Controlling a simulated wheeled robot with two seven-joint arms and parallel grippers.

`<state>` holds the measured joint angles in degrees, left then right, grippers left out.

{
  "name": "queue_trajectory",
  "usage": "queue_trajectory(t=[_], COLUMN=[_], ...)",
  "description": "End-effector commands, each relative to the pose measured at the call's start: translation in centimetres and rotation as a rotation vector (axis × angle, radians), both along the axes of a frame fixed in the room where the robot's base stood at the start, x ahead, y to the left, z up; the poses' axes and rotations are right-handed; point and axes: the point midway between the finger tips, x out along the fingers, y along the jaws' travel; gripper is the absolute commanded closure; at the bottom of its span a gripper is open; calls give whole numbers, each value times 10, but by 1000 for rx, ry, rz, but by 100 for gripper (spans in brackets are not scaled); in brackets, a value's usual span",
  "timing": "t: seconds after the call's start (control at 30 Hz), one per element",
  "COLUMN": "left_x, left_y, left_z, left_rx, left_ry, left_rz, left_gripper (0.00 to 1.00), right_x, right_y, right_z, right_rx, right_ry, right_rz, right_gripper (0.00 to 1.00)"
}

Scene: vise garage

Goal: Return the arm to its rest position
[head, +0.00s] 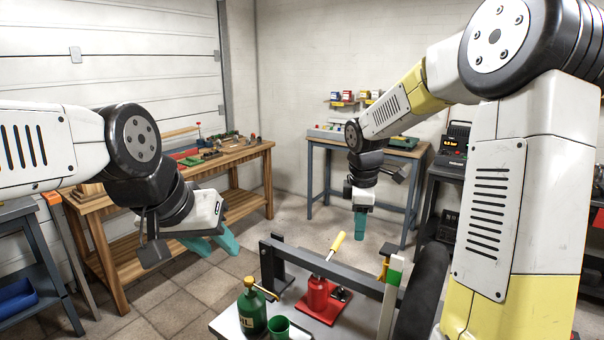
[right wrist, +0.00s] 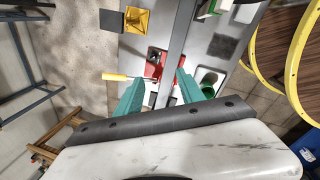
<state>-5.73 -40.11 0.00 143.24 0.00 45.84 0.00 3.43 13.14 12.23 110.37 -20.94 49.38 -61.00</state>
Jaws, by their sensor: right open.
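Neither gripper touches anything that I can see.
A wooden workbench (head: 240,158) stands behind left; floor between benches is clear.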

Motion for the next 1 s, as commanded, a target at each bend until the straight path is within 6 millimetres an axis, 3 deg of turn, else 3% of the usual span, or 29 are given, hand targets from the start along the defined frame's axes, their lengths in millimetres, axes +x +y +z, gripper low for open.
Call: queue_trajectory(t=[0.03,0.13,0.4,0.7,0.83,1.0], left_x=[0,0,0,0,0,0], left_y=[0,0,0,0,0,0], left_z=[0,0,0,0,0,0], left_rx=[0,0,0,0,0,0], left_ry=[0,0,0,0,0,0], left_rz=[0,0,0,0,0,0], left_gripper=[64,64,64,64,64,64], right_x=[-15,-43,-125,-205,-223,-231], right_y=[-1,-3,-5,0,2,4], right_z=[17,41,84,98,96,95], right_rx=[19,74,278,567,651,692], right_ry=[-29,-75,-174,-211,-201,-193], right_rz=[-73,-237,-675,-1098,-1204,-1254], right_gripper=[54,54,54,54,54,54])
